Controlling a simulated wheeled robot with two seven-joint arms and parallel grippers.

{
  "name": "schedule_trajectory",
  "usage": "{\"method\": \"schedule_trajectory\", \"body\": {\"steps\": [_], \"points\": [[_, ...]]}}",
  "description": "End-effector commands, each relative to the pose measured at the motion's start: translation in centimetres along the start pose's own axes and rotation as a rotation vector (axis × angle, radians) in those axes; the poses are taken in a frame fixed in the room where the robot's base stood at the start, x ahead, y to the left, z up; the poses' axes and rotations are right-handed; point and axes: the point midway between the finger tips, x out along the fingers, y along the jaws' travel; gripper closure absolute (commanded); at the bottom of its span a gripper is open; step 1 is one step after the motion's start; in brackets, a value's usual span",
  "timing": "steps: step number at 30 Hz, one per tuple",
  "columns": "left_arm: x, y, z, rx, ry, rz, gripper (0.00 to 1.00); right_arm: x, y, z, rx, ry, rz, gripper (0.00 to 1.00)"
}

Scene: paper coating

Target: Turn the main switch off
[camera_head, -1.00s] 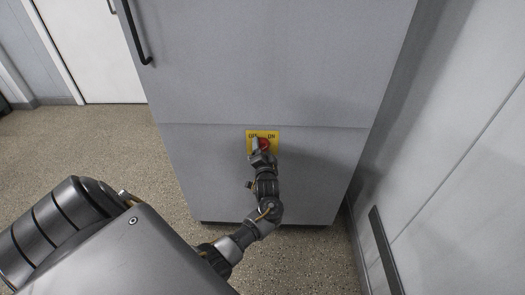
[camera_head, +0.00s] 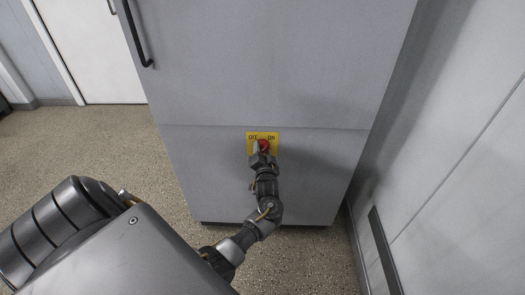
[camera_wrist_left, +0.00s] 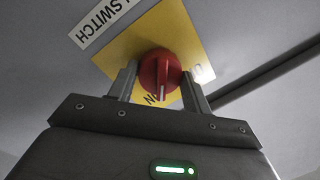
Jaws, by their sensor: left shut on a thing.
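A white mark on the knob points toward the bottom of that view, near partly hidden lettering. The yellow plate (camera_wrist_left: 172,30) shows behind. My right gripper is not in view.
The tall grey cabinet (camera_head: 270,70) has a black handle (camera_head: 139,38) at upper left. A light grey wall (camera_head: 460,150) stands close on the right. Speckled floor (camera_head: 110,140) is open on the left, with a white door (camera_head: 95,50) behind.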

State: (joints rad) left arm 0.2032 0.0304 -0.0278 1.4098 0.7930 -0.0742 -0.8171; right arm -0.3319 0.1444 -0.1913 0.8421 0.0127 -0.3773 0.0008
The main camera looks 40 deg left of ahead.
Motion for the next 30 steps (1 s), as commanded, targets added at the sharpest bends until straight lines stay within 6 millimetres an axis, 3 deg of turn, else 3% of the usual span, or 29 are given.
{"method": "schedule_trajectory", "body": {"steps": [9,30], "points": [[-0.1,-0.1,-0.1,-0.288,-0.023,0.03,0.74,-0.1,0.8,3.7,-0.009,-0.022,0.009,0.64],[-0.1,-0.2,-0.1,-0.947,-0.068,0.097,0.74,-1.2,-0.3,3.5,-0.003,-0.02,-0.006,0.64]]}}
